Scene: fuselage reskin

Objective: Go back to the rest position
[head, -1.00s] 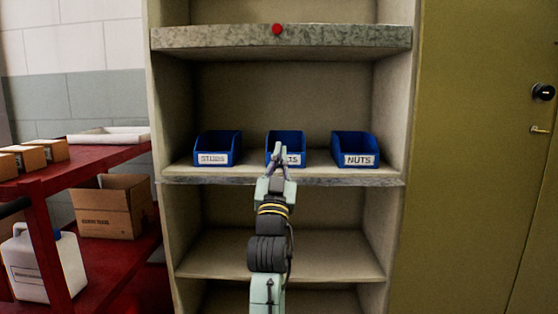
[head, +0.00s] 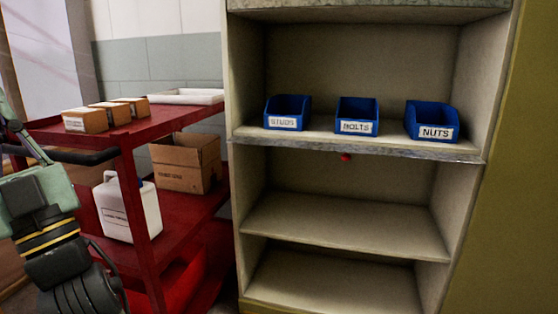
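My gripper (head: 28,140) is at the far left edge of the head view, in front of the red cart. It is partly cut off by the picture edge. I cannot tell from this angle whether its fingers are open or shut, and I see no object in them. My arm's green link and black wrist show below it. The gripper is well apart from the shelf unit (head: 245,200) and its bins.
Three blue bins stand on the shelf: studs (head: 287,111), bolts (head: 357,115) and nuts (head: 432,120). A small red dot (head: 346,157) shows just below that shelf's edge. The red cart (head: 130,190) holds small boxes, a white jug (head: 127,207) and a cardboard box (head: 185,163).

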